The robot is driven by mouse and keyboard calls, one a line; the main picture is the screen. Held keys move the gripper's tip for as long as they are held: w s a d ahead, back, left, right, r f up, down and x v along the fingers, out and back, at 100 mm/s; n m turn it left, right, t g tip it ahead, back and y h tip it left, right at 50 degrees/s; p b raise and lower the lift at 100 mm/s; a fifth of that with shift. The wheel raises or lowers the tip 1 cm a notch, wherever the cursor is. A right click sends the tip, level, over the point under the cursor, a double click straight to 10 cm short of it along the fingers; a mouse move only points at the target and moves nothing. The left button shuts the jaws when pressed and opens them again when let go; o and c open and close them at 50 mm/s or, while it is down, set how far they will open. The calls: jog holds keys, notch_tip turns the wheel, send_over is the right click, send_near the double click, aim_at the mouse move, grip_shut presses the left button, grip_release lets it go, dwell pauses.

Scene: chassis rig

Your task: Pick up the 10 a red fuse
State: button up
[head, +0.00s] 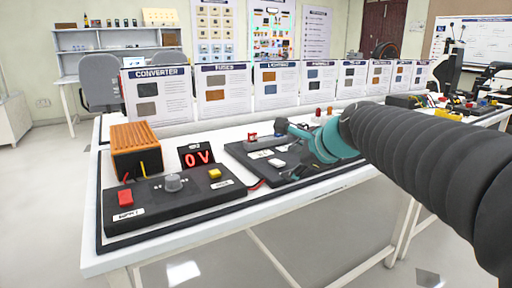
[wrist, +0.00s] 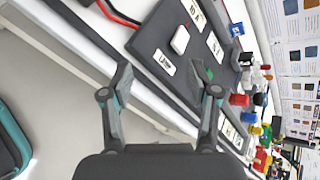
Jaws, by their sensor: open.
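My gripper (wrist: 163,82) is open and empty, its two fingers spread over the table's front edge and the near side of a dark fuse board (wrist: 178,50). In the head view my gripper (head: 285,142) hangs over the right part of this board (head: 243,152). Small red pieces stand beyond the right finger in the wrist view, one red piece (wrist: 239,100) beside a blue one (wrist: 260,99). I cannot read which is the 10 A red fuse.
Labelled cards line the back of the white table (head: 150,250). More coloured parts (wrist: 264,160) crowd the right of the wrist view.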

aim_at(254, 134)
jog(key=w+a+r+m, duration=0.1)
jog(key=w+m, duration=0.2)
jog(key=w, duration=0.1)
jog(key=w+a+m+t+y+b, duration=0.1)
jog(key=w+m, duration=0.2)
jog(key=w, duration=0.2)
jog(key=w+a+r+m+t+y, duration=0.1)
jog(key=w+a+m, duration=0.1)
jog(key=w+m, duration=0.2)
jog(key=shift+w+a+r+b, duration=0.1)
jog(key=shift+w+r+b, duration=0.25)
jog(key=shift+w+b, duration=0.05)
jog(key=x, duration=0.7)
jog(key=shift+w+a, duration=0.2)
jog(key=shift+w, duration=0.1)
jog(key=shift+x, duration=2.95)
jog(key=shift+a+r, duration=0.1)
jog(key=shift+a, duration=0.05)
jog(key=c, duration=1.1)
